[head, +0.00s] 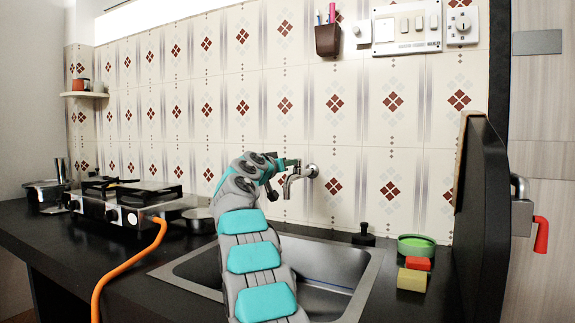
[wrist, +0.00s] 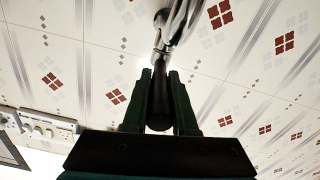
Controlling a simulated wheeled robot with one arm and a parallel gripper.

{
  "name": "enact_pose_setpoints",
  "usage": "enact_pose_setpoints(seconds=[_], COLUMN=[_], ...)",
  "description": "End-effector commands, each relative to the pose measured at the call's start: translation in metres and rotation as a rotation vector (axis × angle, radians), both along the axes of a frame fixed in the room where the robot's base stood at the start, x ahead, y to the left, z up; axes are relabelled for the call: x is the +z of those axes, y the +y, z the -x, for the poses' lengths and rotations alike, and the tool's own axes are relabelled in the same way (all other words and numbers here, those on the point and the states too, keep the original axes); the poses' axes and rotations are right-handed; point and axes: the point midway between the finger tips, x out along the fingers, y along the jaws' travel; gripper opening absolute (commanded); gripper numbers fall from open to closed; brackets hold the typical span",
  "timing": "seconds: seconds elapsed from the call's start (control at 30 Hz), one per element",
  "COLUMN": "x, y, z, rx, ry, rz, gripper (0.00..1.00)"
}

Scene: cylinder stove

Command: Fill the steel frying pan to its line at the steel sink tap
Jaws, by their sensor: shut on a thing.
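The steel tap (head: 300,172) comes out of the tiled wall above the steel sink (head: 335,262). My gripper (head: 287,163) is at the tap. In the wrist view my gripper (wrist: 160,76) is shut on a black lever (wrist: 159,105), with the chrome tap (wrist: 180,22) right beyond it. A round, shallow steel vessel (head: 199,219) stands on the counter between stove and sink; it may be the frying pan, but no handle or fill line is clear. My arm hides part of the sink, and I see no water.
A stove (head: 125,208) with an orange hose (head: 127,264) is at left. A green bowl (head: 416,246), a red block (head: 418,263) and a yellow block (head: 411,280) lie right of the sink. A dark upright panel (head: 483,200) bounds the right.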

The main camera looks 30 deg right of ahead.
Motion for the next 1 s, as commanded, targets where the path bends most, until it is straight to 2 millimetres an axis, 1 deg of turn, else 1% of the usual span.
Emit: enact_pose_setpoints(seconds=[0.2, 0.6, 1.0], x=[-0.005, 0.0, -0.001], y=[-0.004, -0.011, -0.011], z=[0.004, 0.014, 0.014], rx=[0.046, 0.226, 0.246], ry=[0.004, 0.001, 0.001], rz=[-0.003, 0.0, -0.002], gripper=[0.0, 0.0, 0.0])
